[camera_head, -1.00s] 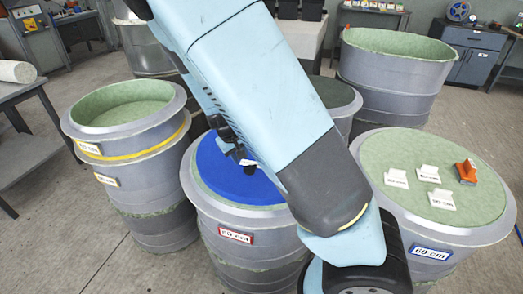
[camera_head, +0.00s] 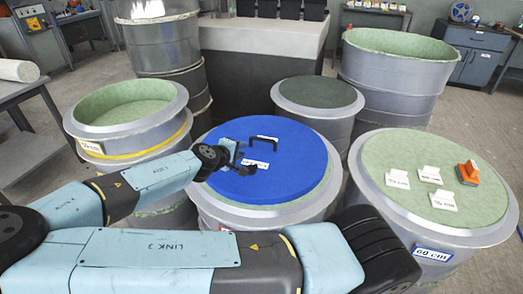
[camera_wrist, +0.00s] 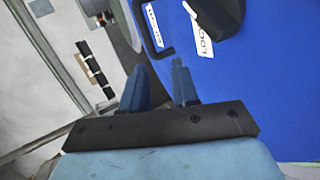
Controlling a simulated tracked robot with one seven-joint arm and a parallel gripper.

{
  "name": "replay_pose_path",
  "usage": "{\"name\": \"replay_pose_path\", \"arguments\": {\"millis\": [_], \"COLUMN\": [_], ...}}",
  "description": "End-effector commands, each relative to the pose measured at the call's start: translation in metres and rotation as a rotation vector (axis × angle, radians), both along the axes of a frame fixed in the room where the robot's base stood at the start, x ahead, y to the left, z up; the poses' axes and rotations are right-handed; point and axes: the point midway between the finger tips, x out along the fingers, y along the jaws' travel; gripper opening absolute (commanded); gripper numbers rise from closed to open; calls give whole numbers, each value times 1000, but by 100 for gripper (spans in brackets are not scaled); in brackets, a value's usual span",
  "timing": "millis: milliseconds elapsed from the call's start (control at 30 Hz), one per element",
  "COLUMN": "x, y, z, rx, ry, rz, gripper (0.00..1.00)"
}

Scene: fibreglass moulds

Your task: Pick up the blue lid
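The blue lid (camera_head: 290,166) is a round disc lying on top of the middle front grey mould. It has a black bridge-shaped handle (camera_head: 264,138) and a small white label. My gripper (camera_head: 236,156) is above the left part of the lid, left of and nearer than the handle. In the wrist view my gripper (camera_wrist: 160,68) has its two fingers apart with nothing between them. There, the lid (camera_wrist: 275,95) fills the right side, and the handle (camera_wrist: 163,32) is beyond the fingertips, apart from them. Whether the fingers touch the lid cannot be told.
A mould with a green hollow (camera_head: 130,103) stands left. A mould at right (camera_head: 400,215) bears white tags and an orange tool (camera_head: 467,173). A dark-topped mould (camera_head: 318,93) and a tall green-lined one (camera_head: 398,80) stand behind. A table (camera_head: 25,90) is at far left.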

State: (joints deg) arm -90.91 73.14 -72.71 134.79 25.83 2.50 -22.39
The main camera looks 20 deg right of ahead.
Motion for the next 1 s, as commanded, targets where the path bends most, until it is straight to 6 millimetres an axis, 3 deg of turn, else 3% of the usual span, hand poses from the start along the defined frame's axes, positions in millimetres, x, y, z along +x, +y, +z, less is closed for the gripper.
{"name": "replay_pose_path", "arguments": {"millis": [333,1000], "x": [-4,46], "y": [-25,-76], "z": [6,-20], "rx": [-94,-92], "ry": [-32,-31], "rz": [-3,-6], "gripper": [29,29]}}
